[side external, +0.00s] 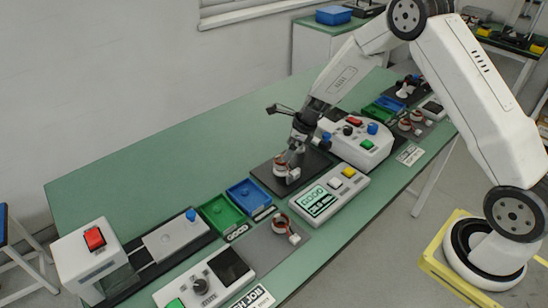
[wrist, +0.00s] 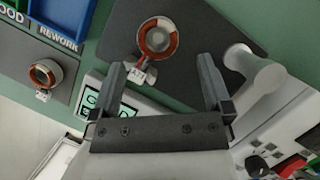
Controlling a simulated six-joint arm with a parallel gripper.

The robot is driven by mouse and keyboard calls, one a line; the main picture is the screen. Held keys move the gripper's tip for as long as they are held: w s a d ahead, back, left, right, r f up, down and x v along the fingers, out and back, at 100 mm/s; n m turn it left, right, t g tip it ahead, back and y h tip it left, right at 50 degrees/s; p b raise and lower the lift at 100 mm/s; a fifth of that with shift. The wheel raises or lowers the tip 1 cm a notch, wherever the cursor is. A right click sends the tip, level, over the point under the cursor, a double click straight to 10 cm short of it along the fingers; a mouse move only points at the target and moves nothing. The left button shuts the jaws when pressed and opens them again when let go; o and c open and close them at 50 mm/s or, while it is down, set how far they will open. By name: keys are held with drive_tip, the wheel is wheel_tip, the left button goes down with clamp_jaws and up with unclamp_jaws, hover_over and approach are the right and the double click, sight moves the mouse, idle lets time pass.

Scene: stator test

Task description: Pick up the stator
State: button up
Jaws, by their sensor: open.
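A stator (wrist: 157,38), a copper-coloured ring with a white tag-like connector, sits on a black plate (wrist: 205,25) at the top middle of the wrist view. In the side view my gripper (side external: 295,157) is low over the plate, close beside the stator. A second stator (wrist: 45,73) lies on a grey mat, also seen in the side view (side external: 281,222).
A white post (wrist: 255,68) stands near the right finger. A tester with a green display (side external: 318,200) stands in front of the plate. Blue (side external: 249,194) and green (side external: 221,212) trays lie to the left. A control box (side external: 355,140) is to the right. The table's back left is clear.

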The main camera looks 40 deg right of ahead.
sight(286, 167)
drive_tip(key=shift+f, duration=0.2)
drive_tip(key=shift+x, duration=2.6)
drive_tip(key=shift+s+a, duration=0.1)
clamp_jaws()
drive_tip(key=shift+r, duration=0.2)
